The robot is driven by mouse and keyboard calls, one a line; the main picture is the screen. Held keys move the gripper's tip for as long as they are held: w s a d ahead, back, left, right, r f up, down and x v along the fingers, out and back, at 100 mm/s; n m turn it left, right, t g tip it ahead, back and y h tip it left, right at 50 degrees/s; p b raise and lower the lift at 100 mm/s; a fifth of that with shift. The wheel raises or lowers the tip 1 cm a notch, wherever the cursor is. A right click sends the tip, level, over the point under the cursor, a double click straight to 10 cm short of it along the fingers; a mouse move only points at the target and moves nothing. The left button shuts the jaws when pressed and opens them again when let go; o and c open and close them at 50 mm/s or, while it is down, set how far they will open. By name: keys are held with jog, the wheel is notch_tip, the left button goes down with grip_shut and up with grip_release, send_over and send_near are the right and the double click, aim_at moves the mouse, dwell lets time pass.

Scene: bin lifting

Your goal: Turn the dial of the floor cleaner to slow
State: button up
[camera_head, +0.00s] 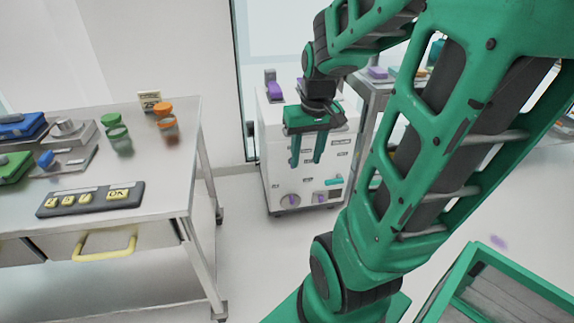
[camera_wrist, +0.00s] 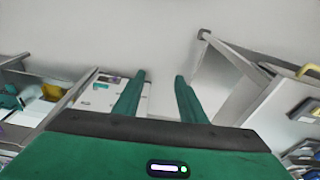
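The floor cleaner (camera_head: 268,150) appears to be the white boxy machine on the floor beyond the table. A round dial with a purple knob (camera_head: 290,200) is low on its front, at the left; its setting is too small to read. My gripper (camera_head: 306,162) is open and empty, fingers pointing down. In the head view it overlaps the upper front of the machine, apart from the dial. In the wrist view the two green fingers (camera_wrist: 160,78) stand apart with nothing between them. The machine (camera_wrist: 132,104) shows there partly behind the left finger.
A metal table (camera_head: 160,190) at the left holds jars, a keypad panel (camera_head: 90,199) and blue and green devices. Its drawer has a yellow handle (camera_head: 104,244). A green-rimmed crate (camera_head: 520,278) is at the lower right. Bare floor lies between table and machine.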

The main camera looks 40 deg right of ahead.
jog(key=w+d+f+n+t+h, duration=0.1)
jog(key=w+d+f+t, duration=0.35)
jog(key=w, duration=0.75)
jog(key=w+d+f+n+t, duration=0.1)
jog(key=w+d+f, duration=0.65)
jog(key=w, duration=0.55)
jog(key=w+d+f+n+t+h, duration=0.1)
jog(key=w+d+f+t, duration=0.35)
jog(key=w, duration=0.75)
jog(key=w+d+f+m+t+h, duration=0.1)
jog(key=d+f, duration=0.2)
jog(key=f, duration=0.4)
jog(key=d+f+t+h, duration=0.1)
jog(key=d+f, duration=0.3)
jog(key=f, duration=0.4)
jog(key=s+d+f+m+t+h, duration=0.25)
jog(key=s+d+f+h, duration=0.2)
jog(key=s+f, duration=0.65)
jog(key=x, duration=1.1)
jog(key=shift+w+f+g, duration=0.4)
jog(key=shift+f+g, duration=0.05)
jog(key=shift+f, duration=0.2)
jog(key=shift+a+m, duration=0.15)
jog(key=shift+m, duration=0.1)
jog(key=shift+c, duration=0.7)
